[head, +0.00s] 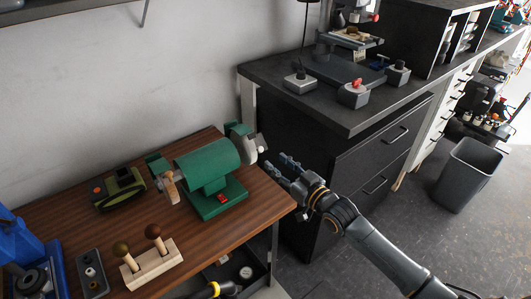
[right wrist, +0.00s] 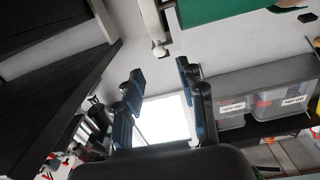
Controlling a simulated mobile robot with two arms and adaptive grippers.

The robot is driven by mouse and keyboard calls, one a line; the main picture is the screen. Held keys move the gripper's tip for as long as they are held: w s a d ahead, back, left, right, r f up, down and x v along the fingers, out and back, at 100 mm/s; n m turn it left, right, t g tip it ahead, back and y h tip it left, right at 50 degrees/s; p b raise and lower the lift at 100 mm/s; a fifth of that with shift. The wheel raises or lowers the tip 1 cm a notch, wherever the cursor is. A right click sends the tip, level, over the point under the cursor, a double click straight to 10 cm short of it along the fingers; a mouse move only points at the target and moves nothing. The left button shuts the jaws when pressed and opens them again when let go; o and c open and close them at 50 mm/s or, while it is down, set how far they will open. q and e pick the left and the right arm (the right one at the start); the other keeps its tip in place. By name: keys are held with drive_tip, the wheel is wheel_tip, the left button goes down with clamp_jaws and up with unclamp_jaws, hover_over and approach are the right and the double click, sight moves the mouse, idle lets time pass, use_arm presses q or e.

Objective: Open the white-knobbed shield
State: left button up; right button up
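The green bench grinder (head: 207,165) stands near the right edge of the wooden workbench. A pale grey shield (head: 240,137) covers its right end, with a small white knob (head: 262,149) on its outer side. My right gripper (head: 276,163) is open and empty, just right of the knob and apart from it. In the right wrist view the white knob (right wrist: 160,50) on the shield (right wrist: 154,22) lies ahead of the open gripper (right wrist: 157,68), roughly between the lines of its fingers. My left gripper is not in view.
A black drawer cabinet (head: 340,165) stands close behind my right gripper. On the bench are a green-black tool (head: 119,190), a wooden block with knobbed pegs (head: 152,264) and a blue machine (head: 30,265). A grey bin (head: 468,175) stands on the floor at right.

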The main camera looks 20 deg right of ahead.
sight(261, 150)
drive_tip(key=x, duration=0.6)
drive_tip(key=shift+w, duration=0.25)
clamp_jaws()
